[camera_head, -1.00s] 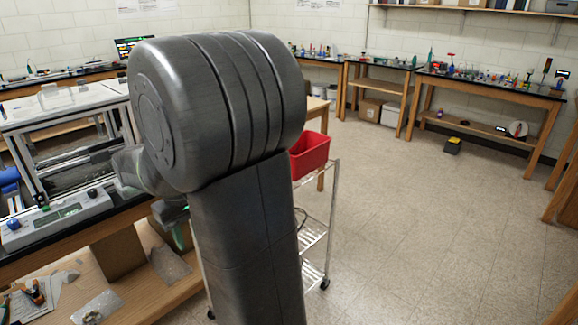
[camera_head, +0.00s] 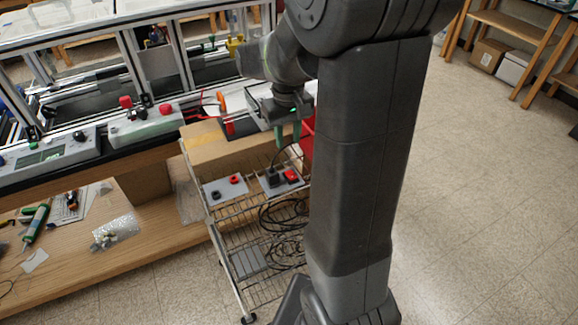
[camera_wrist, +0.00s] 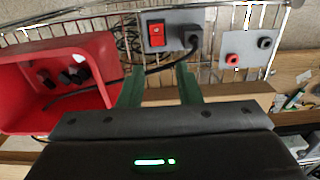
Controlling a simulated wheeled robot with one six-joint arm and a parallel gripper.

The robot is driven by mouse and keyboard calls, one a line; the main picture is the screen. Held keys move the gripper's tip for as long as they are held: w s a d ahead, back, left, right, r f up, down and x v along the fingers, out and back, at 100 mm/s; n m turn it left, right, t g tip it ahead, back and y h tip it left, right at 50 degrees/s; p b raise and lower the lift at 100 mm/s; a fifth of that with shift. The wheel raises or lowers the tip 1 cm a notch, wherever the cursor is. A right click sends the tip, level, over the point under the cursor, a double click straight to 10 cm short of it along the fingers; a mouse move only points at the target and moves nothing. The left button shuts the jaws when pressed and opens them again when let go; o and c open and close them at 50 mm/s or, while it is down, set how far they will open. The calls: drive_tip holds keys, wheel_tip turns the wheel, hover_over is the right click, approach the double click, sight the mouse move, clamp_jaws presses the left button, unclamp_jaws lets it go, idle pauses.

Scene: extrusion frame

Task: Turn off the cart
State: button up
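The wire cart (camera_head: 217,232) stands beside the workbench in the head view. A grey plate on it carries a red rocker switch (camera_head: 291,176) and a black plug with a cable. In the wrist view the red switch (camera_wrist: 157,35) has a white mark, and the black plug (camera_wrist: 191,38) is to its right. I cannot tell which way the rocker is pressed. My gripper (camera_head: 287,138) points down above the cart's top. In the wrist view its green fingers (camera_wrist: 160,68) are apart and empty, with the switch beyond their tips, roughly between them.
A red bin (camera_wrist: 95,75) is left in the wrist view, partly hidden by my arm in the head view. A second plate with red and black sockets (camera_wrist: 249,47) is beside the switch plate. A cardboard box (camera_head: 220,150) and cables lie close by. Open floor is right.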

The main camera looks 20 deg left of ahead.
sight(289, 173)
drive_tip(key=f, duration=1.1)
drive_tip(key=shift+w+f, duration=0.2)
drive_tip(key=shift+w, duration=0.05)
